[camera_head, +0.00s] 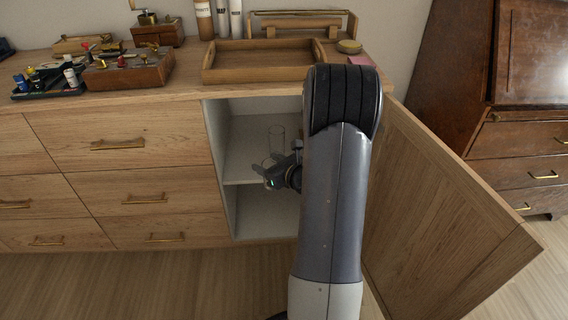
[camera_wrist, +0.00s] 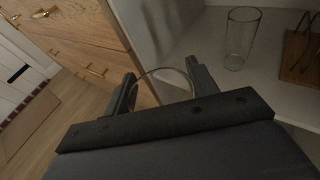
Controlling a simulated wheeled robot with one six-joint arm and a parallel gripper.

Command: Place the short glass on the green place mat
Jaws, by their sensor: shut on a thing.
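My gripper (camera_head: 268,173) is at the open cabinet, in front of its upper compartment. In the wrist view its two fingers (camera_wrist: 161,80) are shut on a clear glass (camera_wrist: 166,71), whose curved rim shows between them. The lower part of this glass is hidden by the gripper, and in the head view it is faint and hard to make out. A taller clear glass (camera_wrist: 241,38) stands upright on the cabinet shelf, apart from the gripper; it also shows in the head view (camera_head: 277,138). No green place mat can be made out in either view.
The cabinet door (camera_head: 440,200) stands open to the right of my arm. A wooden rack (camera_wrist: 302,58) is on the shelf beside the tall glass.

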